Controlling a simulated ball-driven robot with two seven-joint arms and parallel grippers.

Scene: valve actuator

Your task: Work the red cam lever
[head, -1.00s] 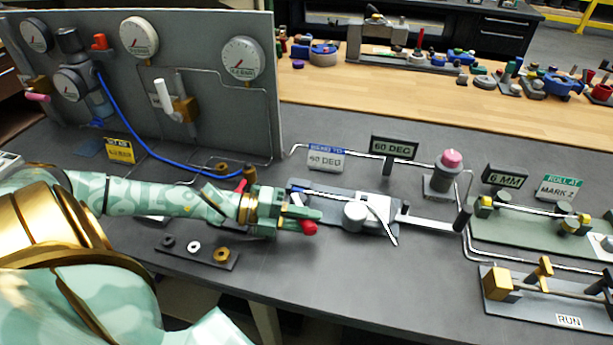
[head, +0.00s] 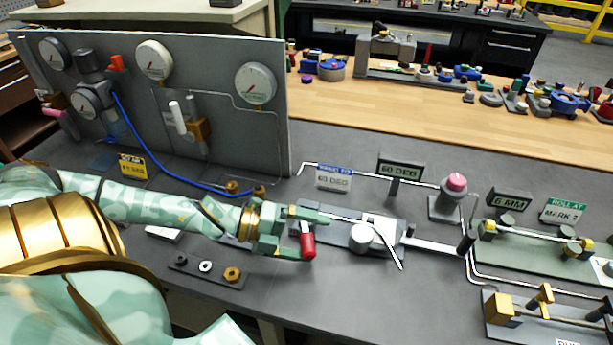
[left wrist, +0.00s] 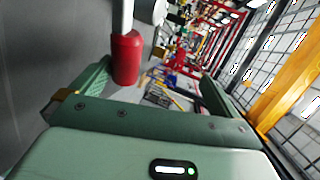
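The cam lever has a red grip (head: 308,245), which hangs down beside the left end of a grey base plate (head: 335,231). A white round hub (head: 366,237) with a thin pointer (head: 392,255) sits on that plate. My left gripper (head: 298,232) is at the red grip, with its fingers apart. In the left wrist view the red grip (left wrist: 126,58) on its pale shaft stands near the left finger, with a wide gap to the right finger. I cannot tell whether it touches the left finger. My right gripper is not in view.
A grey gauge panel (head: 225,140) stands behind my left arm, with a blue hose (head: 150,160). A "60 DEG" sign (head: 401,168) and a pink knob (head: 456,182) stand behind the plate. A strip with rings (head: 205,268) lies in front. Other fixtures crowd the right.

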